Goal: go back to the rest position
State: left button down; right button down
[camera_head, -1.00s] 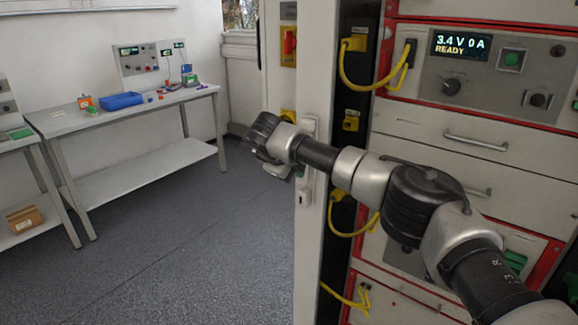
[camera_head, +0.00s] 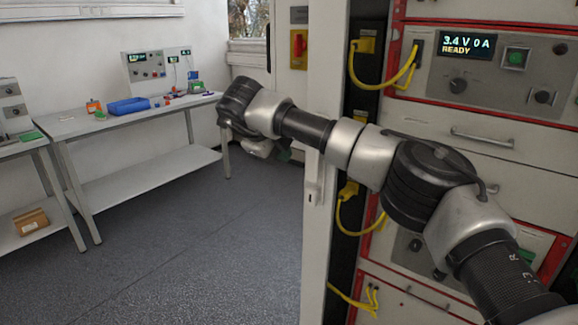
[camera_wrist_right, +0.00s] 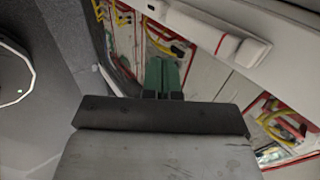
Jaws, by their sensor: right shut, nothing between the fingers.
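My right arm reaches across the head view from the lower right, in front of the cycler cabinet (camera_head: 470,119). My right gripper (camera_head: 284,155) is at the arm's far end, mostly hidden behind the wrist, beside the pale cabinet door edge. In the right wrist view its green fingers (camera_wrist_right: 162,74) are together with nothing between them. Beyond them show the pale door with its handle (camera_wrist_right: 230,42) and the cabinet's yellow cables. Whether the gripper touches the door cannot be told. My left gripper is not in view.
The cabinet display (camera_head: 466,44) reads 3.4 V 0 A READY. Yellow cables (camera_head: 357,75) loop out at its left side. A bench (camera_head: 80,124) with a blue tray (camera_head: 128,106) stands at the back left. A cardboard box (camera_head: 30,222) sits on a low shelf. The grey floor between is clear.

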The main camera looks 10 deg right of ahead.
jog(key=shift+s+a+r, duration=0.1)
jog(key=shift+r, duration=0.15)
